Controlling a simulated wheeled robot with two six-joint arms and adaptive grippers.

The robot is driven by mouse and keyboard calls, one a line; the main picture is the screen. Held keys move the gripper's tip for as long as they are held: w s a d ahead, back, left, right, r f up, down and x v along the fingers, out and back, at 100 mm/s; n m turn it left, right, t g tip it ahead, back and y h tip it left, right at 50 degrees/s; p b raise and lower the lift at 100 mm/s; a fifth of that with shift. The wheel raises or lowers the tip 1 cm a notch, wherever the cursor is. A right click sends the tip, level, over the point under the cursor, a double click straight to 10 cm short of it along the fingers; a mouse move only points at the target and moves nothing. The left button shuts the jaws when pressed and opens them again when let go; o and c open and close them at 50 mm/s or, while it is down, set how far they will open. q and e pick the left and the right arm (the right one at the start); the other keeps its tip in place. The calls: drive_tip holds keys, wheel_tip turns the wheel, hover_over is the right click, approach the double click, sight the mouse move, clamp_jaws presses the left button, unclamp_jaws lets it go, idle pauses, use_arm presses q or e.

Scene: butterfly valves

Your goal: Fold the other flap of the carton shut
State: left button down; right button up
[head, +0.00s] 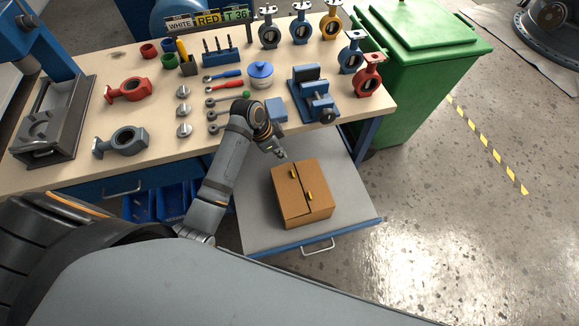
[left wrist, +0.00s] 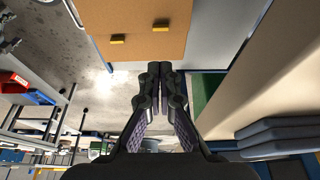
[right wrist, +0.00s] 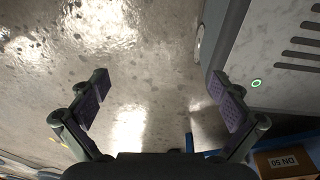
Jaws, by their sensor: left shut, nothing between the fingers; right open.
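The brown carton (head: 290,208) stands on the grey pulled-out shelf. Its two top flaps, each with a yellow tab, look about flat, with a dark narrow gap between them; I cannot tell whether one is slightly raised. In the left wrist view the carton top (left wrist: 140,12) and both tabs show beyond the fingers. My left gripper (head: 283,156) is shut and empty, close to the carton's back edge; I cannot tell if it touches. My right gripper (right wrist: 165,90) is open and empty above the floor, outside the head view.
The shelf (head: 258,225) has bare room around the carton. The workbench (head: 150,65) behind it holds valves, tools and a blue vise (head: 313,95). A green bin (head: 425,50) stands right of it. A box labelled DN 50 (right wrist: 285,162) shows in the right wrist view.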

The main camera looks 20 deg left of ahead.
sight(293, 173)
use_arm(q)
drive_tip(key=x, duration=0.4)
drive_tip(key=b+x, duration=0.1)
drive_tip(key=x, duration=0.6)
drive_tip(key=shift+a+f, duration=0.25)
drive_tip(key=shift+f, duration=0.15)
drive_tip(key=shift+w+f, duration=0.1)
drive_tip(key=shift+f, duration=0.3)
drive_tip(key=shift+d, duration=0.1)
use_arm(e)
drive_tip(key=shift+w+a+f, duration=0.45)
drive_tip(key=shift+w+f, duration=0.3)
drive_tip(key=shift+f, duration=0.05)
drive_tip(key=shift+r, duration=0.1)
use_arm(q)
drive_tip(key=shift+d+f, duration=0.1)
drive_tip(key=shift+d, duration=0.05)
drive_tip(key=shift+w+d+f+p, duration=0.2)
drive_tip(key=shift+f+p, duration=0.1)
drive_tip(key=shift+p, duration=0.05)
drive_tip(key=shift+w+d+f, duration=0.1)
drive_tip(key=shift+f, duration=0.2)
use_arm(e)
drive_tip(key=shift+r, duration=0.5)
use_arm(q)
drive_tip(key=shift+r, duration=0.1)
use_arm(e)
drive_tip(key=shift+r, duration=0.1)
